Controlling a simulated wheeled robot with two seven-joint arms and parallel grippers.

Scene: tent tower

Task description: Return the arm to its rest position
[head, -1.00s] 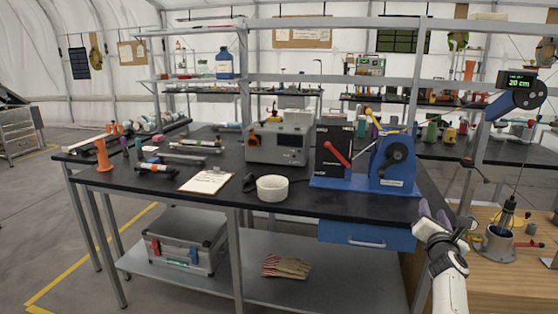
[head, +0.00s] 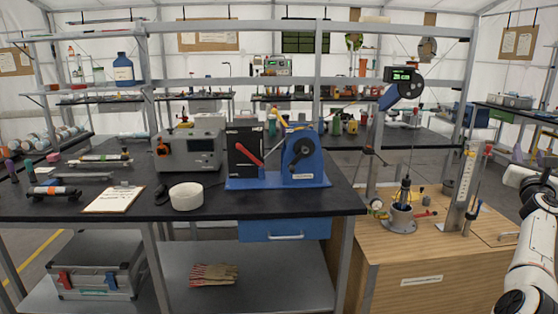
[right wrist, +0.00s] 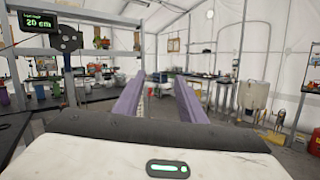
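My right arm (head: 530,245) rises along the right edge of the head view, out past the wooden bench. My right gripper (head: 530,156) is at its upper end, partly hidden by the wrist. In the right wrist view the two purple fingers of this gripper (right wrist: 157,98) stand apart with nothing between them, pointing toward the tent's far side. My left arm and left gripper are not in view.
A wooden bench (head: 420,255) with a pot fixture (head: 401,218) and an upright metal column (head: 461,188) stands left of my right arm. A black-topped table (head: 130,212) bears a blue winch device (head: 303,160) and a white roll (head: 186,197). A display (head: 402,75) hangs above the bench.

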